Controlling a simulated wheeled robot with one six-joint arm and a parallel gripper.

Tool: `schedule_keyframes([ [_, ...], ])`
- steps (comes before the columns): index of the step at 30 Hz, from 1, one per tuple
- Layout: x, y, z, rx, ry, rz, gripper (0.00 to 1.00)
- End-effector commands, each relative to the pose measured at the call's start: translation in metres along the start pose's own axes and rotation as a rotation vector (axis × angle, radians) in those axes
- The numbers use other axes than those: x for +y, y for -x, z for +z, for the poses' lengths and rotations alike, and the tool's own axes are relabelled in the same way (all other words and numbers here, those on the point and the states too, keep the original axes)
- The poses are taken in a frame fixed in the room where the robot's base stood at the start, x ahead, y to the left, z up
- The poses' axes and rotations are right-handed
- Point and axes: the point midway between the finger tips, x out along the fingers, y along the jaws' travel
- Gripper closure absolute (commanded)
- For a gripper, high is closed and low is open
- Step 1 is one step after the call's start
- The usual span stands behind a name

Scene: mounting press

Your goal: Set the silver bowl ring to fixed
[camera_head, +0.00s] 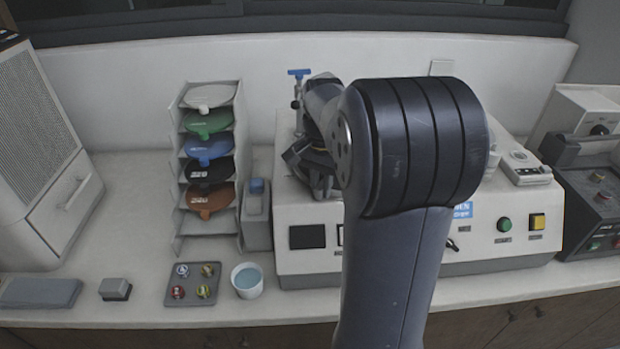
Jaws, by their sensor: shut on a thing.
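The cream machine (375,262) stands on the bench at the centre, with my arm reaching across its front. My gripper (305,163) is low over the machine's left part, its dark fingers pointing down and to the left. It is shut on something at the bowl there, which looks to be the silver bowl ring. The ring itself is hidden behind my gripper and arm, so its setting cannot be read.
A blue-handled valve (299,74) rises behind my gripper. A white cup (247,281) and a small tray (193,298) sit in front. A dark control box (595,205) is at right.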

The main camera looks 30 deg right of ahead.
Motion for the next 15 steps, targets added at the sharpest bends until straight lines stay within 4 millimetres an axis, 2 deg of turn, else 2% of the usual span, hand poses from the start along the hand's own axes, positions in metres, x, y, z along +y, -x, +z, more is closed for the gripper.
schedule_keyframes([
  [13, 0.0069, 0.0006, -0.0003, 0.002, 0.04, 0.002, 1.0],
  [14, 0.0069, 0.0005, -0.0003, 0.002, 0.04, 0.003, 0.81],
  [15, 0.0069, 0.0005, -0.0003, 0.002, 0.039, 0.002, 0.78],
])
